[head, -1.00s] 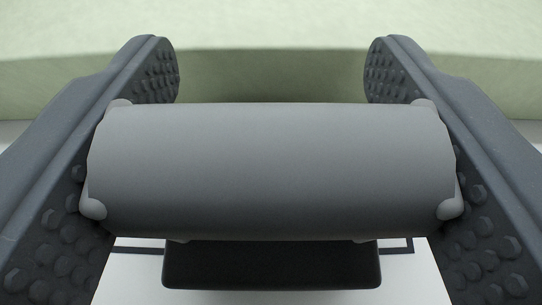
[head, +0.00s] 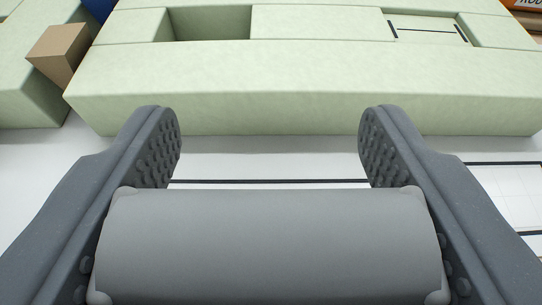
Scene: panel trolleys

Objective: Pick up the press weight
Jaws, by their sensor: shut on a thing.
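The press weight (head: 268,245) is a thick grey cylinder with rounded studs at its ends. It lies crosswise between the two dark, dimpled fingers of my gripper (head: 270,150). My gripper is shut on it, with a finger against each end. The lower part of the weight is cut off by the bottom edge of the view. What is under the weight is hidden.
A long pale green padded block (head: 300,95) with recesses stands beyond the fingertips. A brown box (head: 58,52) sits at the upper left by another green block (head: 25,85). White surface with dark outline markings lies between. An outlined panel (head: 510,195) is at right.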

